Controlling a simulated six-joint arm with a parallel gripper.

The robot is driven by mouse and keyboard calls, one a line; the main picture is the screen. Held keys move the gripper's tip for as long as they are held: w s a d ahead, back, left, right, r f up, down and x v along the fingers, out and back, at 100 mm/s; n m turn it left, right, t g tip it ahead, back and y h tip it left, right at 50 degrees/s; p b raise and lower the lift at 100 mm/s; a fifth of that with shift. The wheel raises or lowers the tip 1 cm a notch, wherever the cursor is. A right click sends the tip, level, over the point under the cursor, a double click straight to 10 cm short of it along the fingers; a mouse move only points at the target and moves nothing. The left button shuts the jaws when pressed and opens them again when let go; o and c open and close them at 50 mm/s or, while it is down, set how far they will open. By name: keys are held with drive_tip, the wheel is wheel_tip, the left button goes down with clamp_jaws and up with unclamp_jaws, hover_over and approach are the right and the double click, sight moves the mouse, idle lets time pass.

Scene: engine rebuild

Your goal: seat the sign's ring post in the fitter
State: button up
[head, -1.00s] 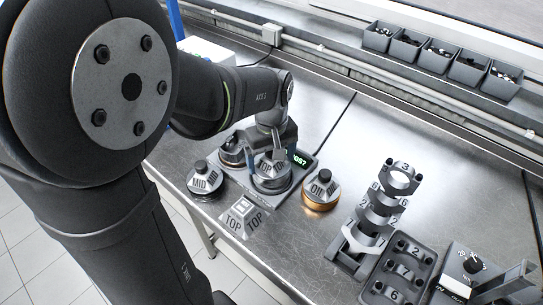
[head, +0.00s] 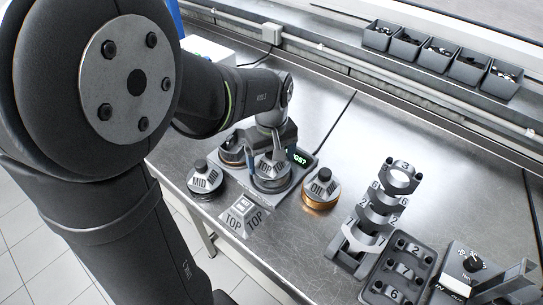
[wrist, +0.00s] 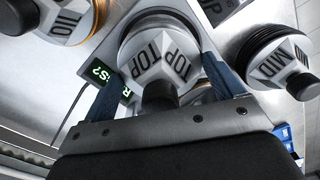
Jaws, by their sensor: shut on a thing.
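The grey TOP ring post (head: 271,170) is in my gripper (head: 272,158), whose blue fingers stand on either side of its top. In the wrist view the TOP post (wrist: 160,55) is between my gripper's two fingers (wrist: 163,70), its dark knob towards the palm. A small sign (head: 243,216) reading TOP lies on the bench in front. My arm and gripper partly hide the fitter.
The MID post (head: 205,180) stands left of the fitter, the OIL post (head: 321,188) with a gold base stands right. A grey post (head: 231,149) is at the fitter's back left. A numbered rack (head: 378,212) stands further right. Bench between OIL post and rack is clear.

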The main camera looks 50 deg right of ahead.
drive_tip(key=shift+f, duration=0.3)
idle(0.5)
drive_tip(key=o, duration=1)
drive_tip(key=shift+r, duration=0.1)
drive_tip(key=shift+r, duration=3)
drive_tip(key=shift+f, duration=3.1)
drive_tip(key=shift+r, duration=0.1)
